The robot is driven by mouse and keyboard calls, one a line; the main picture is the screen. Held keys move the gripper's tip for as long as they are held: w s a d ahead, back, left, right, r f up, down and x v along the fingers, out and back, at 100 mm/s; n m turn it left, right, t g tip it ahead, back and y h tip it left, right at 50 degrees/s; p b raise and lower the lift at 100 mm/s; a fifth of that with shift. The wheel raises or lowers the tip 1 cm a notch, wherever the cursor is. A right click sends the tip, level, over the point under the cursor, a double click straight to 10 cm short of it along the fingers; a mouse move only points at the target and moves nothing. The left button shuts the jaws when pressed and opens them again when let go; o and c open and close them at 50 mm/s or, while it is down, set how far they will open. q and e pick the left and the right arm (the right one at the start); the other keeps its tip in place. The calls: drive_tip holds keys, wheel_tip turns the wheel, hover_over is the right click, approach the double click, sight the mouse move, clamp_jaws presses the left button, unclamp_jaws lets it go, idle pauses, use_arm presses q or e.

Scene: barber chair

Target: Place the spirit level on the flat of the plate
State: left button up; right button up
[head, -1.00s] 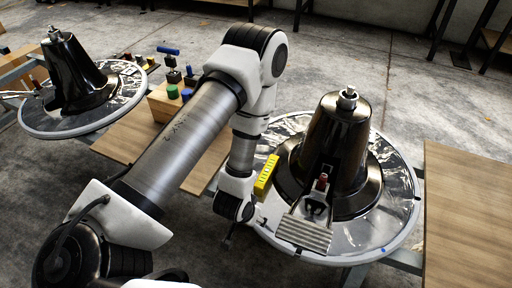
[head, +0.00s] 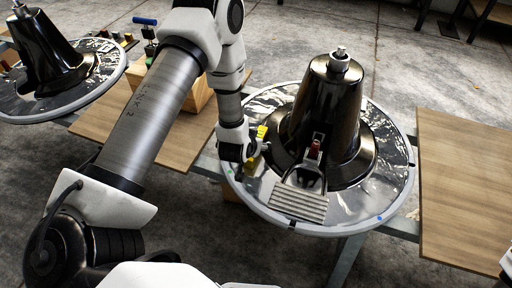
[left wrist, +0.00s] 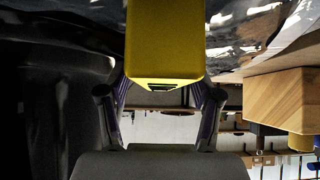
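The yellow spirit level (head: 262,131) is in my left gripper (head: 254,156), above the left part of the round plate (head: 378,222). In the left wrist view the level (left wrist: 165,40) sits between the two fingers of the gripper (left wrist: 160,100), which are closed on its sides. In the head view the arm and gripper hide much of the level. I cannot tell whether it touches the plate. The plate is covered with shiny film and carries a black cone-shaped base (head: 326,115) with a ribbed footrest (head: 299,203) in front.
A second black base (head: 48,55) stands on another round plate (head: 75,103) at the left. Between them is a wooden board (head: 110,118) with a wooden block (head: 198,96). Another wooden board (head: 465,180) lies at the right. The front right of the plate is clear.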

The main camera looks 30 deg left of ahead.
use_arm(q)
clamp_jaws()
